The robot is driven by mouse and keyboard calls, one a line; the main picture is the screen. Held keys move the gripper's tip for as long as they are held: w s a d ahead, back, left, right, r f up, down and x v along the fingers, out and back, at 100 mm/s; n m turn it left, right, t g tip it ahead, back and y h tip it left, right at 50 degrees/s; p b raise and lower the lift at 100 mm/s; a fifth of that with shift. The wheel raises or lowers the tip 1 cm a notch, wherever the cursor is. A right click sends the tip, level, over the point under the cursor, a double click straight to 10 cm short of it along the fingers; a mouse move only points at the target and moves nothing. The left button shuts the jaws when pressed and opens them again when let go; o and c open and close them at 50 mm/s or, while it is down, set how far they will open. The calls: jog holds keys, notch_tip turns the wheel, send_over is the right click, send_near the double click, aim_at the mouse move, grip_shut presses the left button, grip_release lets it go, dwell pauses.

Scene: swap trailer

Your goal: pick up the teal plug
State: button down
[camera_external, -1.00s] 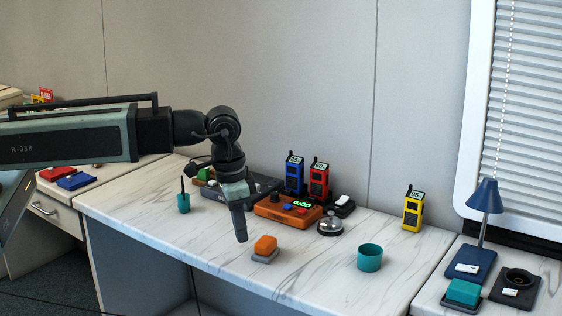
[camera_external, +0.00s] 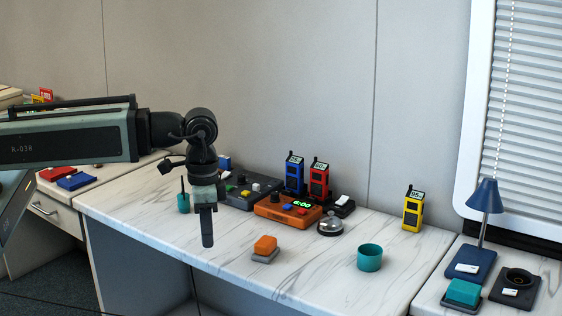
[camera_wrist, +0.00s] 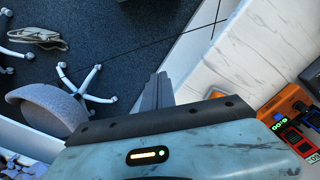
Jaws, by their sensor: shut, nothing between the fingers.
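A teal block (camera_external: 463,291) with a dark grey underside sits on the right-hand counter. It may be the teal plug, but I cannot tell for certain. A teal cup (camera_external: 370,257) stands open-topped on the marble counter, and a small teal holder (camera_external: 183,204) with a dark stick in it stands at its left end. My gripper (camera_external: 207,243) points down over the front left of the marble counter, shut and empty, well left of the teal block and the cup. In the wrist view its closed fingers (camera_wrist: 157,90) show against the floor and counter edge; no teal block shows there.
An orange block on a grey base (camera_external: 265,247) lies right of my gripper. Behind are an orange clock box (camera_external: 285,209), a dark button box (camera_external: 250,193), several radios and a bell (camera_external: 330,225). A blue lamp (camera_external: 485,200) rises behind the teal block.

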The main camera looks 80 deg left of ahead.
dwell(0.4)
jog(key=c, duration=0.9)
grip_release()
